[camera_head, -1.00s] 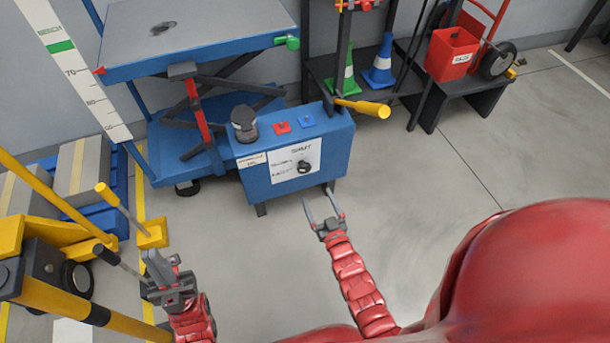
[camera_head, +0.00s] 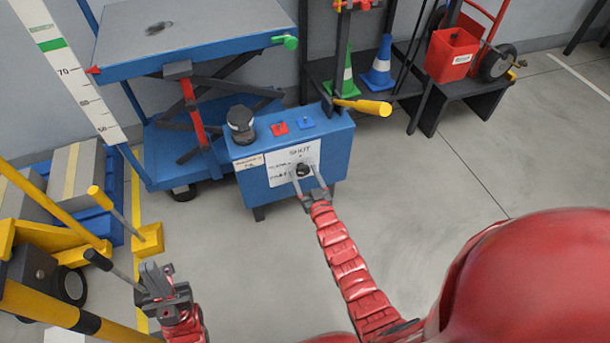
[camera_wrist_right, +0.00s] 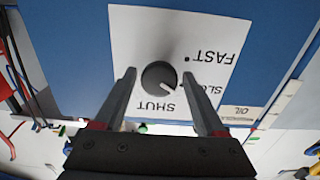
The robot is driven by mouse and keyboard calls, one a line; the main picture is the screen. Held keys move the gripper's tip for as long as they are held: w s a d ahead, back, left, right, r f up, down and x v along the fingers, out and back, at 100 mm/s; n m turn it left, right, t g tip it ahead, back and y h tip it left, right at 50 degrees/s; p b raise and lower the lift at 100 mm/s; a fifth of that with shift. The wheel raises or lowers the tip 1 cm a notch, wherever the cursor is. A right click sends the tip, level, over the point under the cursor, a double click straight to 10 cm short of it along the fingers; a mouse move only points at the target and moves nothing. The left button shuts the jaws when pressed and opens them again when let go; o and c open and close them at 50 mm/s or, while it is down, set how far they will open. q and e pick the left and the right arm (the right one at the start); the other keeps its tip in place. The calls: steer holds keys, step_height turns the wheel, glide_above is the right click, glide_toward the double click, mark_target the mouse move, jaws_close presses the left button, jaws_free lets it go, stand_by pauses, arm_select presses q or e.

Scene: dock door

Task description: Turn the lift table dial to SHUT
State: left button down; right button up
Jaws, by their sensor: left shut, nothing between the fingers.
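The lift table dial (camera_head: 302,170) is a dark round knob on a white label plate on the front of the blue box. In the right wrist view the dial (camera_wrist_right: 159,77) shows a pale pointer line aimed lower right, between the words SHUT and SLOW. FAST is printed further up on the right. My right gripper (camera_wrist_right: 160,80) is open, with one finger on each side of the dial; whether they touch it I cannot tell. In the head view my right gripper (camera_head: 307,184) is at the plate. My left gripper (camera_head: 152,272) is shut and empty at lower left.
The blue lift table (camera_head: 190,45) stands behind the blue control box (camera_head: 262,180), which has a dark knob, a red button and a blue button on top. Yellow equipment (camera_head: 60,300) is near my left gripper. Floor right of the box is clear.

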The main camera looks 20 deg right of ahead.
steer(key=c, duration=1.1)
steer(key=shift+o, duration=0.2)
